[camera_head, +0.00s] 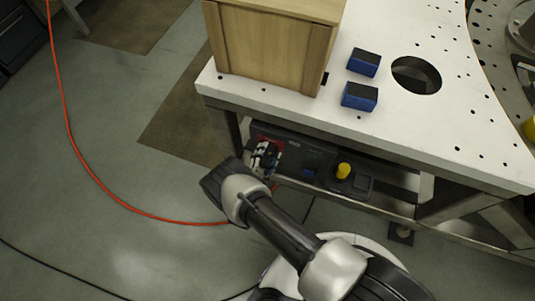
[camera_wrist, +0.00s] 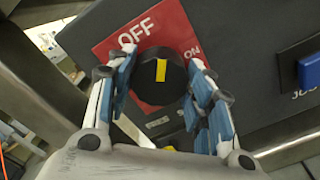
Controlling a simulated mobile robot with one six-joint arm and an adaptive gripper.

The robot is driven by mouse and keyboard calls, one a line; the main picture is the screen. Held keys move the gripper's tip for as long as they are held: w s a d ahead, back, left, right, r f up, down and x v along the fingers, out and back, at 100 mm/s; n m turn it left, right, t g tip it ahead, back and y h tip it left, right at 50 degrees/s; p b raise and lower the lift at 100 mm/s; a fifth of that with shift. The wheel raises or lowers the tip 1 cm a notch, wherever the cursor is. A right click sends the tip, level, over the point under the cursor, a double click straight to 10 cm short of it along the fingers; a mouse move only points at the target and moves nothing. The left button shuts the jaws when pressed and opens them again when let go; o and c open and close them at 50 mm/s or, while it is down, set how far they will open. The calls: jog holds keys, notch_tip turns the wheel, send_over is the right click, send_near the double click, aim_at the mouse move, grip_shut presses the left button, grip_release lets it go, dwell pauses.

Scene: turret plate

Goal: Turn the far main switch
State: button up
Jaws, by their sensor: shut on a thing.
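The main switch is a round black knob (camera_wrist: 159,92) with a yellow stripe, on a red label plate (camera_wrist: 118,42) marked OFF and ON. In the wrist view the stripe points up, between the two words. My gripper (camera_wrist: 158,78) has its blue-padded fingers on either side of the knob and is shut on it. In the head view my gripper (camera_head: 266,157) is at the left end of the dark control panel (camera_head: 313,155) under the table edge, and mostly hides the knob there.
A yellow-topped button (camera_head: 343,170) sits right of my gripper on the panel. A blue button (camera_wrist: 312,70) is near the knob. Above are the white perforated table (camera_head: 430,130), a wooden box (camera_head: 265,50) and two blue blocks (camera_head: 360,97). An orange cable (camera_head: 75,140) lies on the floor.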

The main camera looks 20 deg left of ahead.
jog(key=m, duration=0.5)
jog(key=shift+m, duration=0.3)
jog(key=m, duration=0.5)
dwell(0.4)
jog(key=o, duration=1.1)
jog(key=shift+c, duration=0.2)
jog(key=s, duration=1.2)
jog(key=shift+a, duration=0.45)
